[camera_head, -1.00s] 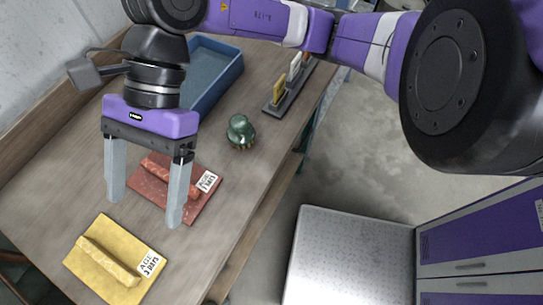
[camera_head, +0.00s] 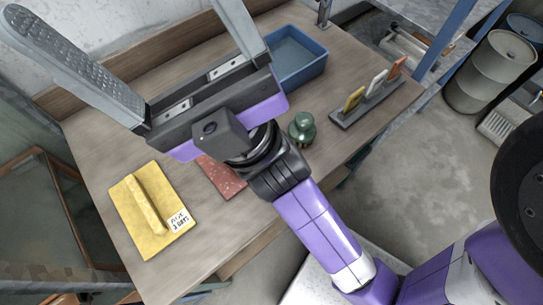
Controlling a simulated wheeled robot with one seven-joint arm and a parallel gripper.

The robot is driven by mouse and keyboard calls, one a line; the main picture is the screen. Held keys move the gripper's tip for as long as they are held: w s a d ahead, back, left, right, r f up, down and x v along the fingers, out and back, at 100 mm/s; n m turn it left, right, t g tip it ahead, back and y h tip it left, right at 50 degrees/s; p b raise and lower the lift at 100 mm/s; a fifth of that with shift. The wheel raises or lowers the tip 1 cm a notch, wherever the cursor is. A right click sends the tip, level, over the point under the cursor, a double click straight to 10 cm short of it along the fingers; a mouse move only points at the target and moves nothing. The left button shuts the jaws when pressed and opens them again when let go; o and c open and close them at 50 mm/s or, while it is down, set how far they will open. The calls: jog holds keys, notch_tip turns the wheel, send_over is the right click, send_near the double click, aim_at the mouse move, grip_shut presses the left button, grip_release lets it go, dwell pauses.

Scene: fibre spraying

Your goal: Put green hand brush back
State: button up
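The green hand brush (camera_head: 302,125) with a round knob stands upright on the wooden table, right of the middle of the table. It is close beside my wrist, and I cannot tell how near it is in depth. My gripper (camera_head: 125,15) is raised above the table in the upper left of the view. Its two grey fingers are spread wide, with nothing visible between them. They point towards the upper left, away from the brush, and one fingertip runs out of the picture.
An empty-looking blue tray (camera_head: 284,82) sits at the back of the table. A grey rack (camera_head: 376,104) with yellow, white and orange pieces stands at the right edge. A yellow labelled board (camera_head: 133,220) and a partly hidden red board (camera_head: 222,181) lie in front. Barrels (camera_head: 489,75) stand beyond.

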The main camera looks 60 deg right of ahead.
jog(key=s+d+f+m+g+h, duration=0.2)
jog(key=f+m+h, duration=0.5)
jog(key=f+m, duration=0.15)
jog(key=s+d+f+m+g+h, duration=0.1)
jog(key=d+f+m+h, duration=0.1)
jog(key=f+m+h, duration=0.65)
jog(key=s+d+f+m+g+h, duration=0.2)
jog(key=f+m+h, duration=0.4)
jog(key=f, duration=0.5)
jog(key=s+d+f+g+y, duration=0.1)
jog(key=s+d+f+g, duration=0.1)
jog(key=s+f+g, duration=0.3)
jog(key=s+f, duration=0.3)
jog(key=f, duration=0.1)
jog(key=shift+s+d, duration=0.4)
